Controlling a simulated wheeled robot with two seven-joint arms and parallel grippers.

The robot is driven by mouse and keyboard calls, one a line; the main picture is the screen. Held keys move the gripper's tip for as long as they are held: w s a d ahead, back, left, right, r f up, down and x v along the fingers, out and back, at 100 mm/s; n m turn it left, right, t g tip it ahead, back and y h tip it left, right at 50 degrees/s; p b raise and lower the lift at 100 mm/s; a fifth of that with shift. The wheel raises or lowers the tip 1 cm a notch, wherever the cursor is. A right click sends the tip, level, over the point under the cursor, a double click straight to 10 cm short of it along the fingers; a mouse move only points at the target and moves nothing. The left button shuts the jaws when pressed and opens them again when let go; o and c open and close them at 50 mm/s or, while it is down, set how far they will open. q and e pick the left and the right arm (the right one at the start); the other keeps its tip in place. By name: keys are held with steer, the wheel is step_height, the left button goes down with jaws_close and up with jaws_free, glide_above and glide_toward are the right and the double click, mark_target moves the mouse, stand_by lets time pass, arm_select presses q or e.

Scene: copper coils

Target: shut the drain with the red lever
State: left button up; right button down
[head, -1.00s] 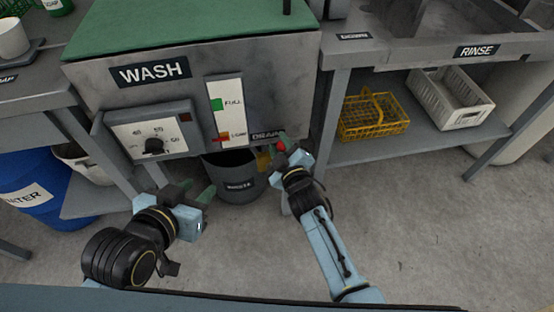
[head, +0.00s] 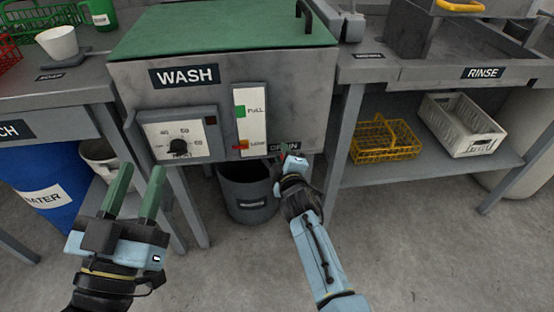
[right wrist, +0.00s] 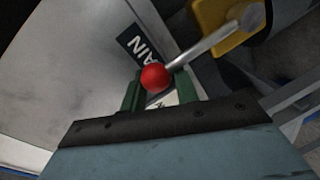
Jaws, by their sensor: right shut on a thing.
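The red lever has a red ball knob (right wrist: 155,77) on a pale metal rod, seen in the right wrist view. The rod slants up to the right to a yellow part (right wrist: 226,24). My right gripper (right wrist: 157,90) is shut on the knob, one green finger on each side. In the head view my right gripper (head: 287,150) is at the drain label (head: 284,146), low on the front of the wash tank (head: 225,70), and largely hides the lever. My left gripper (head: 139,172) is open and empty, fingers pointing up, in front of the left table.
A dark waste bin (head: 249,198) stands under the tank, beside my right gripper. A dial panel (head: 180,138) and a level gauge (head: 250,122) are on the tank front. A blue water barrel (head: 45,190) is at the left. The floor in front is clear.

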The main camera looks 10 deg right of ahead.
steer(key=shift+s+d+f+g, duration=0.15)
steer(key=shift+d+f, duration=0.05)
steer(key=shift+f, duration=0.2)
steer(key=shift+s+d+f+g, duration=0.1)
steer(key=shift+d+f+g, duration=0.05)
steer(key=shift+f, duration=0.25)
steer(key=c, duration=1)
jaws_free()
steer(key=shift+o, duration=0.8)
steer(key=shift+w+a+r, duration=0.1)
steer(key=shift+a+r, duration=0.05)
steer(key=shift+r, duration=0.1)
steer(key=shift+r, duration=0.1)
arm_select(q)
step_height(320, 180, down, 12)
steer(key=s+a+g+y+p, duration=0.1)
steer(key=a+g+y+p, duration=0.2)
steer(key=g, duration=0.5)
steer(key=s+a+f+g+y+p, duration=0.2)
steer(key=s+a+f+g, duration=0.1)
steer(key=s+f+g, duration=0.4)
steer(key=shift+s+a+n+p, duration=0.25)
steer(key=shift+s+n+p, duration=0.15)
steer(key=shift+s, duration=0.3)
arm_select(e)
steer(key=v, duration=1.3)
steer(key=shift+s, duration=0.25)
